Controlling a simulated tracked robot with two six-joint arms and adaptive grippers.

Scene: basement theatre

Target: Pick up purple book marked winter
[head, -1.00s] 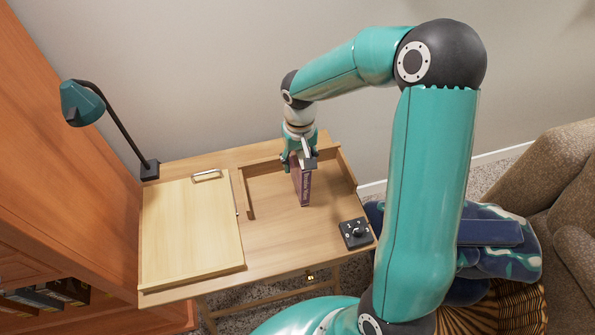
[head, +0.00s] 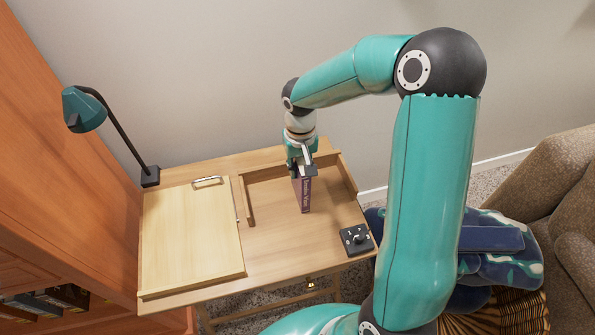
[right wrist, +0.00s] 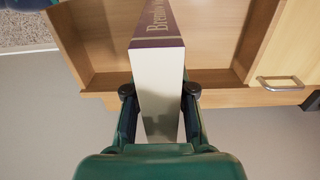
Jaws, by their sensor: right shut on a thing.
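The purple book (head: 304,195) stands upright in the shallow recess on the right side of the desk, its purple spine facing the front. Its spine lettering is too small to read fully in the head view. My right gripper (head: 303,170) is over the book from above. Its two fingers (right wrist: 160,92) are shut on the book's sides. My left gripper is out of view.
The wooden desk has a raised board (head: 190,235) with a metal handle (head: 207,182) at left and low recess walls around the book. A black dial box (head: 356,238) sits at the right front. A green lamp (head: 84,109) stands back left. A brown armchair (head: 560,220) is at right.

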